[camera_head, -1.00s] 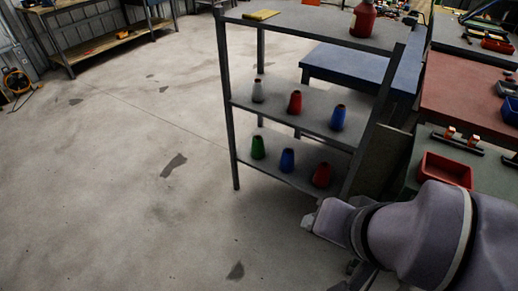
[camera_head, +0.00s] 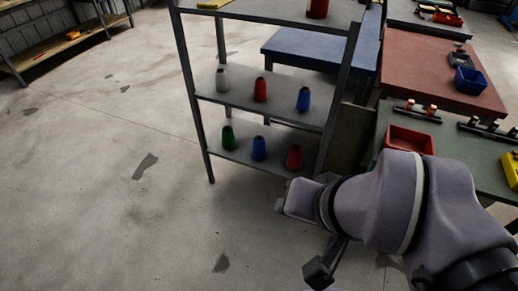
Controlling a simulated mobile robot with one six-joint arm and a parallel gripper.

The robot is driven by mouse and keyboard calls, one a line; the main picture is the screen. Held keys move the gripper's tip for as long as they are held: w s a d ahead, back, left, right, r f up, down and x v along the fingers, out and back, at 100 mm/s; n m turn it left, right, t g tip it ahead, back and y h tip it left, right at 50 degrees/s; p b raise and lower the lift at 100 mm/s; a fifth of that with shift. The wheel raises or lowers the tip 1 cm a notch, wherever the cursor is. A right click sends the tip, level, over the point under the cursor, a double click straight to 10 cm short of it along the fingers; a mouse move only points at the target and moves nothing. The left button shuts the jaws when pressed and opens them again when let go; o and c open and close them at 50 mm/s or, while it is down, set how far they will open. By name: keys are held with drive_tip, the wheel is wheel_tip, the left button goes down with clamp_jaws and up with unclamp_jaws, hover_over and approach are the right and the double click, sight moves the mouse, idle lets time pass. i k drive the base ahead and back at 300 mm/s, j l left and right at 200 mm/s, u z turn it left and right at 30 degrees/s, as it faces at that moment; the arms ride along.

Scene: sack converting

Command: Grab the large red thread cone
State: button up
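Two red thread cones stand upright on the grey shelf rack: one in the middle of the middle shelf (camera_head: 261,90), one at the right of the lowest shelf (camera_head: 294,158). The lower one looks slightly larger. A bigger red object (camera_head: 317,9) on the top shelf is cut off by the picture edge; I cannot tell whether it is a cone. My arm reaches in from the right, in front of the rack. A dark part at its end, seemingly my gripper (camera_head: 319,272), is low over the floor, apart from the cones. Its fingers cannot be made out.
A white cone (camera_head: 222,79) and blue cone (camera_head: 303,100) share the middle shelf; a green cone (camera_head: 228,138) and blue cone (camera_head: 259,148) share the lowest. Rack posts flank the shelves. Tables and a red tray (camera_head: 409,140) stand right. Floor at left is clear.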

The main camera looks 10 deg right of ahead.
sight(294, 163)
drive_tip(key=i+l+u, duration=0.15)
drive_tip(key=i, duration=0.5)
drive_tip(key=i+l, duration=0.25)
drive_tip(key=i, duration=0.2)
